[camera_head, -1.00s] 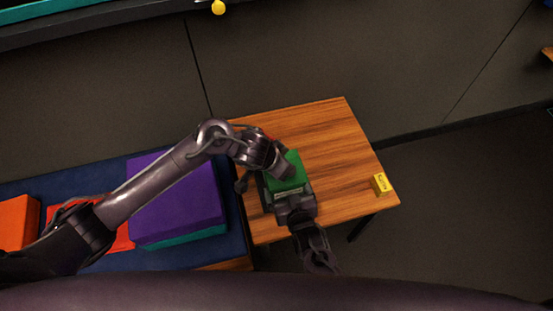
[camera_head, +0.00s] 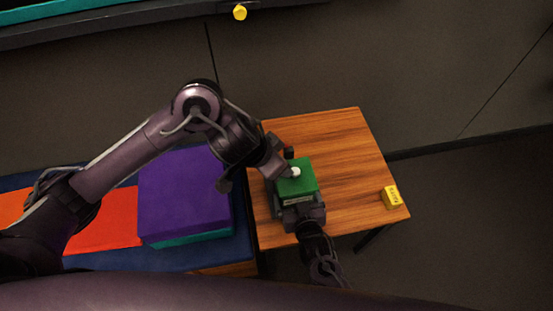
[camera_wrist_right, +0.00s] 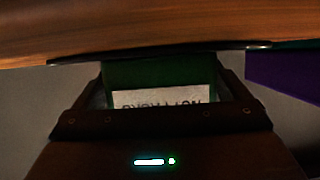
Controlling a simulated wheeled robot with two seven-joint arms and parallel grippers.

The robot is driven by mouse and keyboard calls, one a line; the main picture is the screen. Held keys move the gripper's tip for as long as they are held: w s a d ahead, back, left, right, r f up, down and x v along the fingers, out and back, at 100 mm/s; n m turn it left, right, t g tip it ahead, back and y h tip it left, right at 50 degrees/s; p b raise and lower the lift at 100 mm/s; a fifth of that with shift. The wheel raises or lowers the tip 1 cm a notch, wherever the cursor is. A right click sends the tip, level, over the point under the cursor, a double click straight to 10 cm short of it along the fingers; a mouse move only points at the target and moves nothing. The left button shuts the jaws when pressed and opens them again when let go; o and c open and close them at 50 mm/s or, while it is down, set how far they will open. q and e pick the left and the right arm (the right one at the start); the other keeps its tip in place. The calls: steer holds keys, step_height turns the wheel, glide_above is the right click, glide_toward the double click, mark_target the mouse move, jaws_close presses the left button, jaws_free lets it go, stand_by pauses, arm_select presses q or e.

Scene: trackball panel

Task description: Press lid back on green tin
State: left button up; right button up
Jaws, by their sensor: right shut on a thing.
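The green tin (camera_head: 304,185) is on the wooden table, its green top showing a white knob (camera_head: 295,172). I cannot tell whether the lid sits flush all round. My right gripper (camera_head: 298,198) is shut on the tin from the near side. In the right wrist view, the tin (camera_wrist_right: 150,72) is between the jaws, with a white lettered label (camera_wrist_right: 160,98) facing the camera. My left gripper (camera_head: 279,163) is at the tin's far left edge, close to the knob; its jaw opening is not clear, nor whether it touches the top.
A yellow lettered block (camera_head: 391,197) lies near the right edge of the wooden table (camera_head: 350,150). Left of the table, a purple block (camera_head: 185,195) and an orange-red piece (camera_head: 105,220) rest on a blue surface.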

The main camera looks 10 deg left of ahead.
steer(key=o, duration=1)
steer(key=p+v, duration=0.1)
steer(key=v, duration=0.7)
steer(key=shift+f, duration=0.1)
